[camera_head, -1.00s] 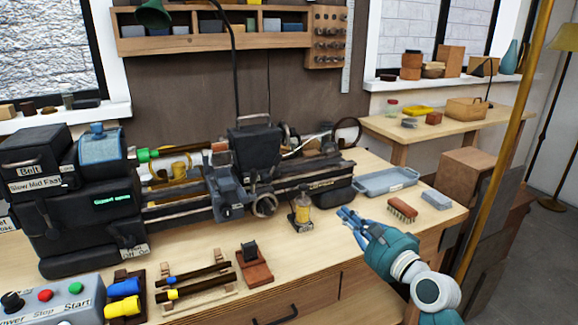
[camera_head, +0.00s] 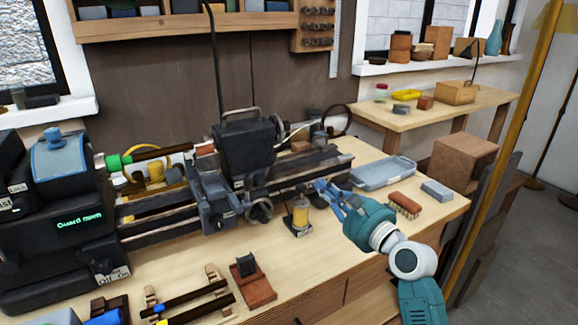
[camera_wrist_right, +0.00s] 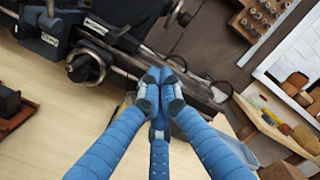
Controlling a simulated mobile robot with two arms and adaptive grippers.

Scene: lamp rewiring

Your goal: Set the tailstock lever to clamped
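The lathe (camera_head: 190,200) runs along the back of the workbench. Its tailstock end (camera_head: 312,135) is at the right of the bed, with a thin dark handwheel ring (camera_head: 337,107). The clamp lever cannot be made out, so its setting cannot be told. My right gripper (camera_head: 325,192) is above the bench, in front of the bed's right end and apart from the tailstock. In the right wrist view its blue fingers (camera_wrist_right: 160,88) meet at the tips, with nothing visible between them. My left gripper is not in view.
The carriage handwheel (camera_head: 260,211) juts forward.

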